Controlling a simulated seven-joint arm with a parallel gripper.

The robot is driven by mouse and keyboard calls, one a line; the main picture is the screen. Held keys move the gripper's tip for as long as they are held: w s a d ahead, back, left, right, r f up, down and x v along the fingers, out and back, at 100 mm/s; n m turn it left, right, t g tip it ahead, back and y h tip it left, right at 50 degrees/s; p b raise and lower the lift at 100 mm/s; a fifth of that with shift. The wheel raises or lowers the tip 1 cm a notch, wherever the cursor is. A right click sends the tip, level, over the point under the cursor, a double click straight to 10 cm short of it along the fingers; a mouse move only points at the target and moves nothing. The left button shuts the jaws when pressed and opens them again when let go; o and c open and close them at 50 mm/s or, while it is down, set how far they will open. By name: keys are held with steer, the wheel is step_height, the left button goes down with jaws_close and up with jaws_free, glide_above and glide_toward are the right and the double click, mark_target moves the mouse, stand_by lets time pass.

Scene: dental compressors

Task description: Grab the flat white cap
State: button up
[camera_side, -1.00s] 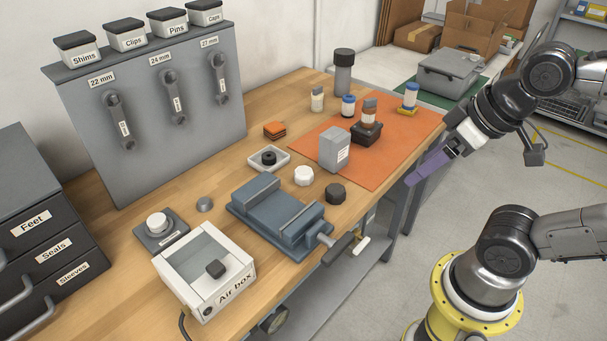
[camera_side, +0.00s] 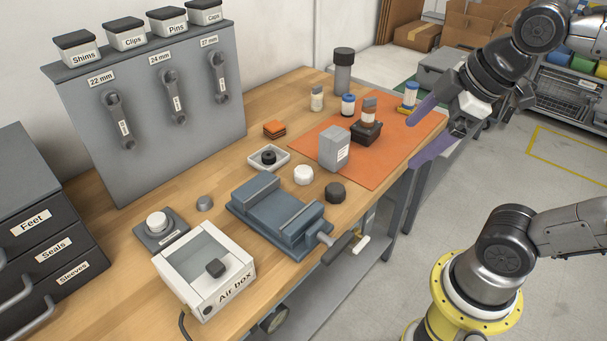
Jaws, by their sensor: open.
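A flat white cap (camera_side: 303,175) with a faceted rim lies on the wooden bench, behind the blue-grey vise and left of a similar dark cap (camera_side: 335,192). My gripper (camera_side: 418,136) is at the right, over the near right edge of the orange mat. Its two purple fingers are spread apart with nothing between them. It is well to the right of the white cap and higher than the bench. The cap is fully visible.
The vise (camera_side: 278,215) stands in front of the caps. A grey box (camera_side: 334,148) stands behind them on the orange mat (camera_side: 384,172). A white tray (camera_side: 268,158) with a black part lies left. Small bottles stand farther back.

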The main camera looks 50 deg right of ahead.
steer(key=w+r+n, duration=0.3)
steer(key=w+n, duration=0.2)
steer(key=w, duration=0.1)
steer(key=n+g, duration=0.6)
steer(key=n, duration=0.2)
glide_above(303, 170)
steer(key=f, duration=2)
steer(key=shift+a+f, duration=0.25)
steer(key=shift+a, duration=0.1)
steer(key=shift+d+f, duration=0.2)
steer(key=shift+f, duration=1.35)
steer(key=shift+d+f, duration=0.15)
steer(key=shift+f, duration=1.35)
steer(key=c, duration=1.5)
steer(key=shift+o, duration=0.2)
steer(key=shift+r, duration=0.1)
